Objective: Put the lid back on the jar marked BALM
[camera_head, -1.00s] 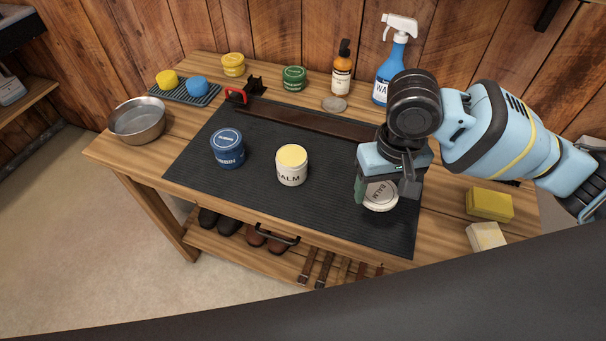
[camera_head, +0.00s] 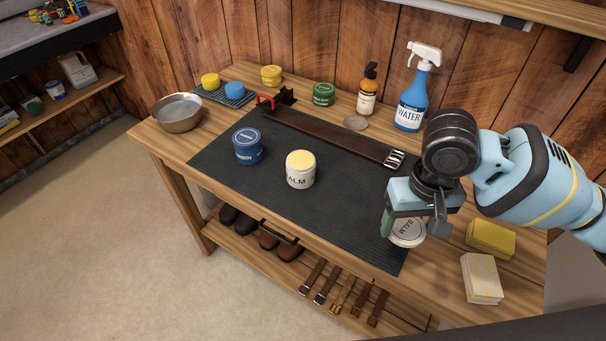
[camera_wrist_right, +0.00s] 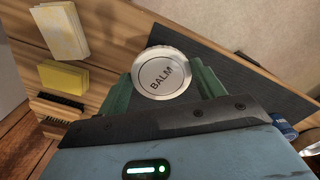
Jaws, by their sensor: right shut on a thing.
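The white jar marked BALM (camera_head: 300,172) stands upright and open on the dark mat, with pale yellow balm showing at its top. My right gripper (camera_head: 408,228) is shut on the round lid marked BALM (camera_head: 407,233), near the right front part of the mat, to the right of the jar. In the right wrist view the lid (camera_wrist_right: 163,74) sits between the green fingers of the gripper (camera_wrist_right: 165,85), its lettering facing the camera. The jar is not clearly visible in that view. My left gripper is not in view.
A blue lidded jar (camera_head: 248,147) stands left of the white jar. A leather strap (camera_head: 330,136) lies behind both. A blue spray bottle (camera_head: 412,100), amber bottle (camera_head: 367,92) and green tin (camera_head: 323,95) stand at the back. Yellow sponges (camera_head: 490,237) lie right. The mat's front middle is clear.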

